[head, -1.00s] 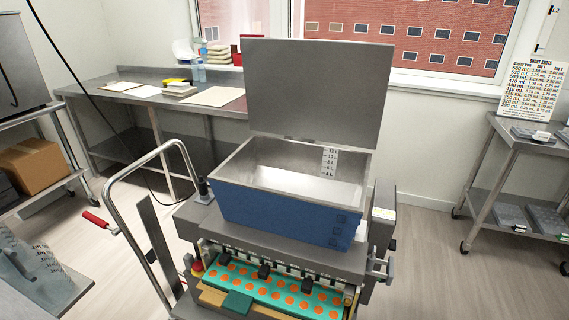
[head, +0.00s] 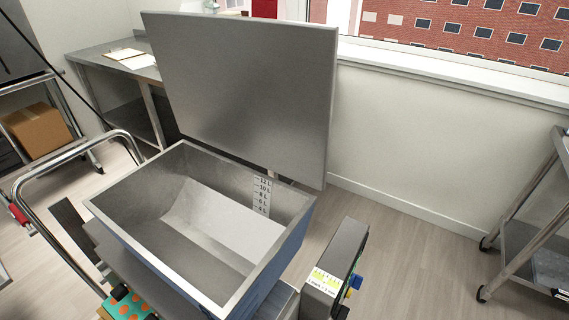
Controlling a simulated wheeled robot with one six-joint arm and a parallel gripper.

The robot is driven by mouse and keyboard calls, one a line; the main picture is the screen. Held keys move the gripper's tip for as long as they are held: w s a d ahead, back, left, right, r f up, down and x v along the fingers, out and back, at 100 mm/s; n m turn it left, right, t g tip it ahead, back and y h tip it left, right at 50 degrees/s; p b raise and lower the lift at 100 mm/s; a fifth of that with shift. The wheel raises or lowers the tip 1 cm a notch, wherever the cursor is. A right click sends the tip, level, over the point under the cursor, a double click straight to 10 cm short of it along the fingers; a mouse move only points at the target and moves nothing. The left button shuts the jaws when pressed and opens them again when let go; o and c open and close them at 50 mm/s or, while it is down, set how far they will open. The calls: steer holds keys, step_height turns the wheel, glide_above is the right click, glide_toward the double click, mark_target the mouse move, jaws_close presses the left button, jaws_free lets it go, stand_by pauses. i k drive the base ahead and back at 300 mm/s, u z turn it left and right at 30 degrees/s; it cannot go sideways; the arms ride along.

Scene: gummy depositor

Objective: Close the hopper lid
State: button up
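The hopper (head: 205,215) is an open metal bin with a blue outer side. It looks empty, and a litre scale is marked on its inner wall. Its lid (head: 245,85), a flat grey metal panel, stands upright at the hopper's back edge, so the lid is open. My gripper is not in view.
A bent metal handle rail (head: 75,160) rises left of the hopper. A grey box with a label (head: 335,265) juts out at its right. A steel table (head: 110,62) stands behind left, and a metal cart (head: 535,225) at far right. Floor between is clear.

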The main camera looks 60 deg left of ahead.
mark_target(258, 91)
steer(key=i, duration=1.75)
steer(key=u, duration=2.3)
steer(key=i, duration=1.9)
steer(key=u, duration=3)
